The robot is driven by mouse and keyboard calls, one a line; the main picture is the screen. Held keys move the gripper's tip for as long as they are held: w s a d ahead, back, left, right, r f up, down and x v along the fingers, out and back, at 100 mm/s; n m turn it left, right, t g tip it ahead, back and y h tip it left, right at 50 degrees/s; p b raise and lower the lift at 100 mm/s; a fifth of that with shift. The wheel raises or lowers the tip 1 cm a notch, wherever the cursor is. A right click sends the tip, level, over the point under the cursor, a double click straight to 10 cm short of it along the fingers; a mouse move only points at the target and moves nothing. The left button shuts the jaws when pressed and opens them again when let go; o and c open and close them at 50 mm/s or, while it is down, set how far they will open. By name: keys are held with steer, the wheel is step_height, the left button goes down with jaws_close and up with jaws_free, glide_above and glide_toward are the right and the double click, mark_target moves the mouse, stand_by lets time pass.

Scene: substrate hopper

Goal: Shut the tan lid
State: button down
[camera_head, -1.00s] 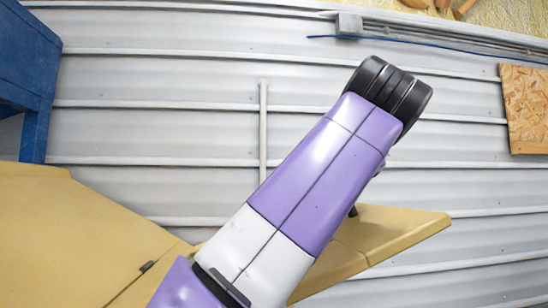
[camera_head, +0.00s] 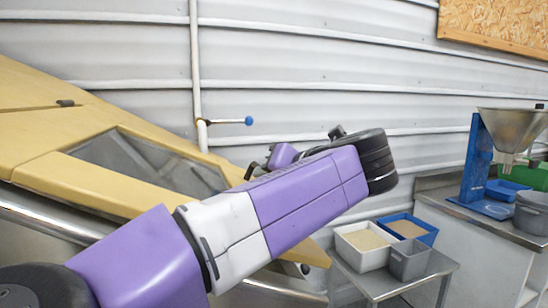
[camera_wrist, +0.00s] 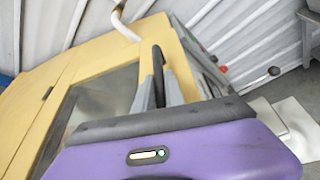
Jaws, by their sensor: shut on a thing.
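The tan lid (camera_head: 95,182) slopes across the left of the head view, with a grey see-through-looking panel inside its frame. It also fills the left of the wrist view (camera_wrist: 108,52). A dark hinge-like piece (camera_head: 66,102) sits on the tan surface. My gripper (camera_wrist: 160,84) has its grey fingers closed on an upright dark handle (camera_wrist: 158,62) at the lid's right part. In the head view my gripper (camera_head: 252,170) is small and partly hidden by my purple arm. I cannot tell whether a gap remains under the lid's edge.
A white pipe with a blue-ended lever (camera_head: 236,121) stands behind the lid. To the right, a low metal table holds a white bin (camera_head: 362,259), a blue bin (camera_head: 432,236) and a grey bin (camera_head: 409,264). A metal funnel (camera_head: 512,128) on a blue stand is at far right.

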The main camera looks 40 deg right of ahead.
steer(key=shift+w+a+f+b, duration=0.1)
steer(key=shift+a+f+b, duration=0.2)
steer(key=shift+f, duration=0.55)
steer(key=shift+w+a+f+b, duration=0.1)
steer(key=shift+a+f+b, duration=0.2)
steer(key=shift+f, duration=0.55)
steer(key=shift+f, duration=0.2)
steer(key=c, duration=1.5)
jaws_free()
steer(key=shift+a, duration=0.1)
steer(key=shift+o, duration=0.5)
steer(key=shift+r, duration=0.15)
steer(key=shift+r, duration=0.1)
steer(key=shift+s+r, duration=0.1)
steer(key=shift+s, duration=0.2)
steer(key=v, duration=0.7)
steer(key=shift+s, duration=0.1)
